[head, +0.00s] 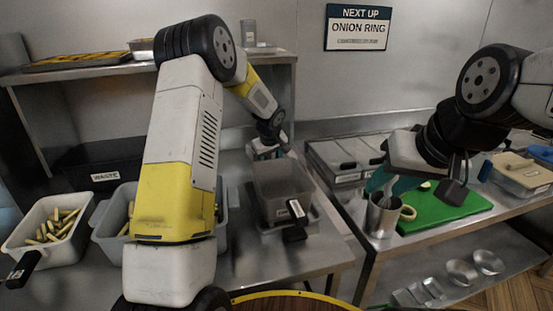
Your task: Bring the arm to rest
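My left arm crosses the left half of the head view, and my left gripper (266,150) hangs behind the grey fryer basket (283,183). Its fingers are small and partly hidden, so I cannot tell whether they are open or shut. My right gripper (390,184) comes in from the right and points down, just above a metal cup (383,218) at the near-left corner of the right table. Its teal fingertips look spread apart. A pale upright piece shows between them, and I cannot tell whether they touch it.
A green cutting board (445,208) lies right of the cup, with a lidded container (520,174) beyond. At left stand a white bin of fries (52,230), another bin behind my arm and a black waste bin (85,165). A shelf (75,72) runs above.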

